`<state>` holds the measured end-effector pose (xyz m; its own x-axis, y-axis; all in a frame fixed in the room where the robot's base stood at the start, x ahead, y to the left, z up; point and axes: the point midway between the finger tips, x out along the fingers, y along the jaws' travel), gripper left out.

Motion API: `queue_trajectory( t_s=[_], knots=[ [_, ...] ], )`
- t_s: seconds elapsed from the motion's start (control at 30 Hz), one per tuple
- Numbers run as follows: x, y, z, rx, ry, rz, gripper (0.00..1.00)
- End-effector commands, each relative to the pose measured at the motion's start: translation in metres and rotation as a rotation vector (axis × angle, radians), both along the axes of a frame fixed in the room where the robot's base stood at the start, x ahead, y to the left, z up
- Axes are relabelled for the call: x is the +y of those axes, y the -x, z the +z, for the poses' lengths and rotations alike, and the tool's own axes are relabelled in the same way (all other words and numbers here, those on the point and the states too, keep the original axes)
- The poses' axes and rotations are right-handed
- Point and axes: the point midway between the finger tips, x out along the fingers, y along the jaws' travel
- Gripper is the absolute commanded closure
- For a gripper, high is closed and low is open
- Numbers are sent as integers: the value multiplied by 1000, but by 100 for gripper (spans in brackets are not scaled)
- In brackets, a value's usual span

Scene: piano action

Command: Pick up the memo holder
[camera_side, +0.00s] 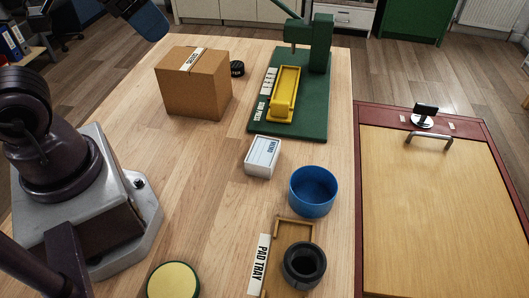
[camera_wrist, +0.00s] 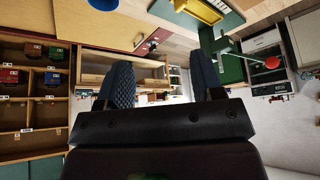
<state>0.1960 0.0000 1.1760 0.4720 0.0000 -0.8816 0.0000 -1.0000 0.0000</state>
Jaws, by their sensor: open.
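The memo holder (camera_side: 262,156) is a small white box with a labelled top. It sits flat on the wooden table near the middle of the side view, left of and behind the blue bowl (camera_side: 313,191).
A cardboard box (camera_side: 193,83) stands behind the memo holder to the left. A green press (camera_side: 317,60) with a yellow part (camera_side: 285,94) stands behind it. A pad tray (camera_side: 294,229) with a dark ring (camera_side: 304,264) lies in front. Bare table surrounds the holder's left side.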

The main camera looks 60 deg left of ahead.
Motion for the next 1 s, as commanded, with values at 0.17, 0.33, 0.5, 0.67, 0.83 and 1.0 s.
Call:
queue_trajectory(
  t_s=[0.17, 0.33, 0.5, 0.67, 0.83, 1.0],
  knots=[
    [0, 0, 0, 0, 0, 0, 4],
    [0, 0, 0, 0, 0, 0, 4],
    [-8, -1, -6, 28, -1, -39, 4],
    [-31, -8, -39, 200, -32, -162, 4],
    [-50, -11, -88, 440, -211, -369, 4],
    [-57, -10, -133, 653, -466, -602, 4]
  ],
)
